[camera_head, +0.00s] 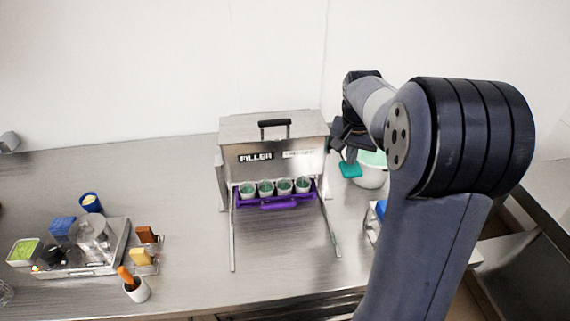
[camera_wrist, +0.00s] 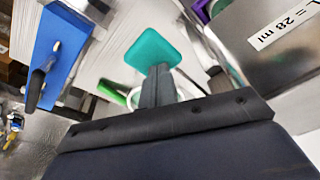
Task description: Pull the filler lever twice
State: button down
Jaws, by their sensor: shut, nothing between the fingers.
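The metal filler (camera_head: 228,156) stands against the wall in the middle of the steel counter, with "FILLER" on its front. A black bar handle (camera_head: 274,123) shows at its top; I cannot tell whether this is the filler lever. A purple carrier (camera_head: 277,204) with several cups of green contents (camera_head: 265,188) sits at the filler's front. My gripper (camera_head: 350,156) is just right of the filler, apart from the black handle. In the wrist view my gripper (camera_wrist: 158,78) is shut and empty, and the filler's labelled side (camera_wrist: 280,40) is at the upper right.
A teal flat piece (camera_wrist: 153,48) shows at the fingertips, seemingly beyond them. A white bowl (camera_head: 372,177) is beside my gripper. A blue item (camera_wrist: 58,55) lies at left in the wrist view. A metal tray (camera_head: 90,268) with containers stands left; counter between is clear.

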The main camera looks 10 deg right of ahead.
jog(key=shift+s+b+x, duration=0.15)
jog(key=shift+b+x, duration=0.3)
jog(key=shift+x, duration=0.3)
jog(key=shift+s+b+x, duration=0.1)
jog(key=shift+b+x, duration=0.3)
jog(key=shift+x, duration=0.35)
jog(key=shift+a, duration=0.15)
jog(key=shift+r, duration=0.1)
jog(key=shift+w+d+p+v, duration=0.15)
jog(key=shift+w+p+v, duration=0.1)
jog(key=shift+p+v, duration=1)
jog(key=shift+w+d+p+v, duration=0.1)
jog(key=shift+w+p+v, duration=0.1)
jog(key=shift+p+v, duration=1)
jog(key=shift+w+d+p+v, duration=0.15)
jog(key=shift+w+p+v, duration=0.1)
jog(key=shift+p+v, duration=1)
jog(key=shift+r, duration=0.5)
jog(key=v, duration=0.3)
jog(key=p+v, duration=0.1)
jog(key=shift+w+d+r, duration=0.2)
jog(key=shift+w+r, duration=0.1)
jog(key=shift+r, duration=0.15)
